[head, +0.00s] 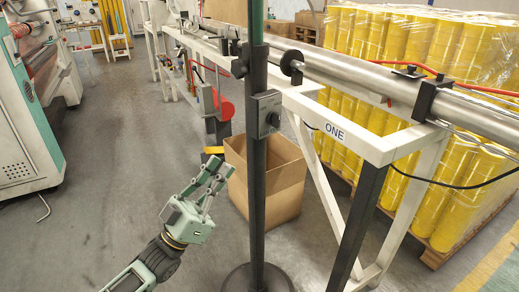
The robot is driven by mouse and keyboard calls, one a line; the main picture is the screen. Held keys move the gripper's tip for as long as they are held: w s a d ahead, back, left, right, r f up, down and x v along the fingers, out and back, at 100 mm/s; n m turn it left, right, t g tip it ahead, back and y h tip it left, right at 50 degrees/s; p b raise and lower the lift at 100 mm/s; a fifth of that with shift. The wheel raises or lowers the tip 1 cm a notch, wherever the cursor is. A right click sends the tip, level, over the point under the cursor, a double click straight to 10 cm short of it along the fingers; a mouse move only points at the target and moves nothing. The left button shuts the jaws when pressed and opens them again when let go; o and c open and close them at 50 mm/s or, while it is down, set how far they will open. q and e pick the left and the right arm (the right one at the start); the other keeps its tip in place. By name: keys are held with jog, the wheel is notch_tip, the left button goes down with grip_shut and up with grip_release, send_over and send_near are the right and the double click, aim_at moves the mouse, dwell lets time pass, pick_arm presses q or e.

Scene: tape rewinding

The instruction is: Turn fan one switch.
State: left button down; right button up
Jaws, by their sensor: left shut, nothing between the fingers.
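The fan switch is a small grey box with a dark knob (265,114), fixed to a dark upright pole (257,190) in the middle of the head view. The way the knob points is too small to tell. My left gripper (215,172) is shut and empty, to the left of the pole and below the switch box. Its fingers point up and it does not touch the switch. My right gripper is not in view. The fan itself is not clearly seen.
An open cardboard box (290,190) stands behind the pole. A white frame labelled ONE (335,132) with a metal roller (350,78) runs along the right. Yellow rolls (465,175) are stacked behind it. The grey floor (110,150) at left is clear.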

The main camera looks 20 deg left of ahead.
aim_at(262, 130)
pick_arm(q)
jog(key=x, duration=0.4)
jog(key=w+f+x, duration=0.1)
jog(key=x, duration=0.7)
jog(key=shift+w+d+f, duration=0.25)
jog(key=shift+d+f, duration=0.05)
jog(key=shift+d, duration=0.15)
jog(key=shift+w+d, duration=0.2)
jog(key=shift+w, duration=0.15)
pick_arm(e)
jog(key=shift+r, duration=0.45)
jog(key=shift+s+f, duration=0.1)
pick_arm(q)
jog(key=shift+w+d+f+h+b, duration=0.2)
jog(key=shift+w+h+b, duration=0.15)
jog(key=shift+b, duration=0.25)
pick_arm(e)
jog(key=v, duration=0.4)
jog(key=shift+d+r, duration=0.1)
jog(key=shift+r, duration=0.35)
